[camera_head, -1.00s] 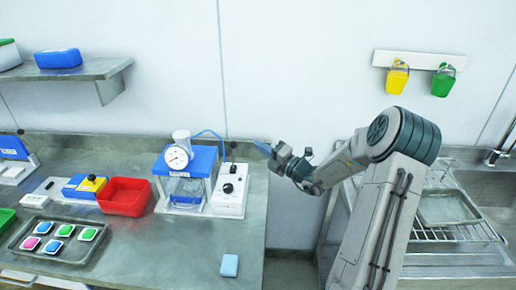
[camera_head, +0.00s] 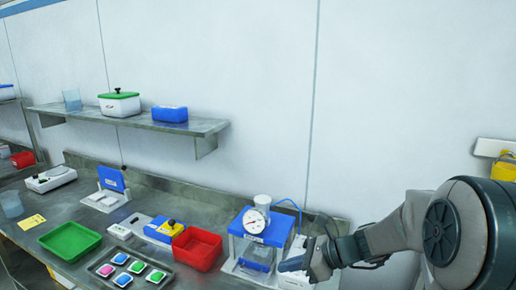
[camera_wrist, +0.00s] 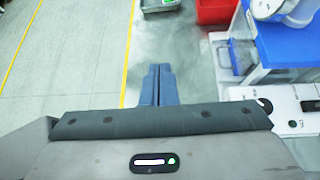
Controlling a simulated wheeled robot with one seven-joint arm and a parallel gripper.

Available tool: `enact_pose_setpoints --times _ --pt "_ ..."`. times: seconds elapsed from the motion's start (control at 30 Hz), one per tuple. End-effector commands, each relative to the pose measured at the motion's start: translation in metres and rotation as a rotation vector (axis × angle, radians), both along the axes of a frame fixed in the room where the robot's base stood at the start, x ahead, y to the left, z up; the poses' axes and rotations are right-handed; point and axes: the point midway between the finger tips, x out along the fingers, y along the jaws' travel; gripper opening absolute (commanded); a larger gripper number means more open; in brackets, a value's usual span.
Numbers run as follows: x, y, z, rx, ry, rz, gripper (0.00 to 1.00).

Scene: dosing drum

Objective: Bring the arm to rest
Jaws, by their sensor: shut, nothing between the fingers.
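My gripper (camera_head: 284,265) is at the right of the head view, in front of the blue and white gauge device (camera_head: 262,226). My arm comes in from the right edge. In the wrist view, the two blue-grey fingers of my gripper (camera_wrist: 158,70) are together with nothing between them. They point over the bench's front area, with the floor at left. The gauge device (camera_wrist: 285,45) is to the right of the fingers there, apart from them in that view.
A red bin (camera_head: 197,248), a green tray (camera_head: 70,241) and a metal tray (camera_head: 104,267) with several coloured pieces are on the bench. A shelf (camera_head: 208,127) with a green-lidded box (camera_head: 119,103) is on the wall. A yellow container (camera_head: 503,170) hangs at far right.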

Motion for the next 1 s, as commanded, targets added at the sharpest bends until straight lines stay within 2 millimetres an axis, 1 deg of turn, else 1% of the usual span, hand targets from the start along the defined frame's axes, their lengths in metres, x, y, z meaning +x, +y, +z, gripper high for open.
enact_pose_setpoints --times 0.03,0.1,0.2,0.3,0.37,0.5,0.63,0.7,0.8,0.9,1.0 --pt "-0.017 0.006 0.003 -0.098 -0.069 0.095 0.00" --pt "-0.041 0.009 0.003 -0.230 -0.165 0.234 0.00" --pt "-0.072 0.007 0.004 -0.410 -0.300 0.439 0.00" --pt "-0.100 -0.001 0.007 -0.577 -0.432 0.649 0.00" --pt "-0.116 -0.008 0.010 -0.673 -0.510 0.777 0.00" --pt "-0.147 -0.027 0.019 -0.884 -0.684 1.077 0.00" --pt "-0.169 -0.046 0.027 -1.048 -0.818 1.332 0.00" --pt "-0.176 -0.055 0.031 -1.116 -0.870 1.445 0.00" --pt "-0.183 -0.065 0.036 -1.185 -0.922 1.563 0.00" --pt "-0.187 -0.071 0.038 -1.220 -0.947 1.626 0.00" --pt "-0.188 -0.073 0.038 -1.232 -0.954 1.650 0.00"
